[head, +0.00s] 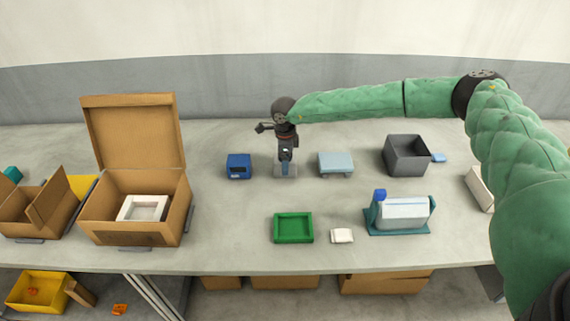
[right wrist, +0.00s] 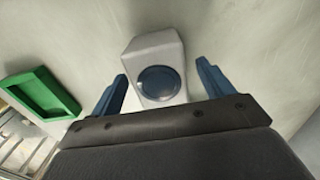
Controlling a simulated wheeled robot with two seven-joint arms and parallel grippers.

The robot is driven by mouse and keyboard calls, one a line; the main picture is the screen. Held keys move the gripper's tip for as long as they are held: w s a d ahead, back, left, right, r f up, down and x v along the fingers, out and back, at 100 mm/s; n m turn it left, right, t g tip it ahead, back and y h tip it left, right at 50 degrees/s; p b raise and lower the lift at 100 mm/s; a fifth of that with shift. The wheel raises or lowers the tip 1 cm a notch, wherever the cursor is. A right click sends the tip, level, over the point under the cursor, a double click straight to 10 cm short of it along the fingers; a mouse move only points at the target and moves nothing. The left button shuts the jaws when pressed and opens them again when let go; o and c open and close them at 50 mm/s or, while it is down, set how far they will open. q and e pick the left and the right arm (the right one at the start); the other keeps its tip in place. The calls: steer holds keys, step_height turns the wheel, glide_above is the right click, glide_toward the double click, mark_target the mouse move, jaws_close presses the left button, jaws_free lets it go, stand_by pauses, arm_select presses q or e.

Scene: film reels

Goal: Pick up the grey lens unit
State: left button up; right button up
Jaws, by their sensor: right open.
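The grey lens unit (right wrist: 160,52) is a pale grey block with a dark blue round lens on its face, seen in the right wrist view. In the head view it is mostly hidden behind my right gripper (head: 286,163), with only a small part showing low beside the fingers. My right gripper, also in the right wrist view (right wrist: 162,70), is open and points down at it. The two blue fingers show on either side of the unit, with visible gaps. I cannot tell whether the fingertips reach down past its top. My left gripper is not in view.
A blue box (head: 239,166) stands left of my right gripper, and a light blue block (head: 336,163) stands close on its right. A green tray (head: 293,228) and a small white block (head: 341,236) lie in front. A dark grey bin (head: 407,156) is further right; an open cardboard box (head: 165,225) is left.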

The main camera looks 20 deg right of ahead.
steer(key=shift+c, duration=0.2)
steer(key=c, duration=1.4)
steer(key=shift+c, duration=0.2)
